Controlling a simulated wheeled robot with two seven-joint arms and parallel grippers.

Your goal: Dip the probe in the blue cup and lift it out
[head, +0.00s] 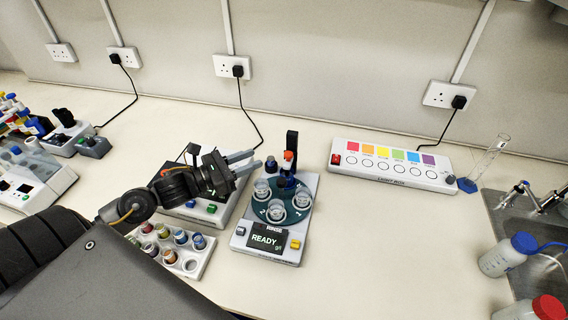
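My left gripper (257,159) reaches in from the left, its two grey fingers apart and nothing between them. Its tips are just left of an upright piece with an orange-red top (288,156), which may be the probe. This piece stands by a black post on the rinse device (240,262), whose screen reads READY. A dark round plate on the device carries clear cups (302,199); a blue part (284,181) shows below the orange-red top. A blue cup (199,242) sits in a white rack (200,264) with other coloured cups. My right gripper is not in view.
Another white device (222,215) stands partly behind my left arm. A light box (392,165) with coloured squares is at the back right, near a glass cylinder (490,158). A sink (515,215) and bottles (505,256) are at the right. The front middle bench is clear.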

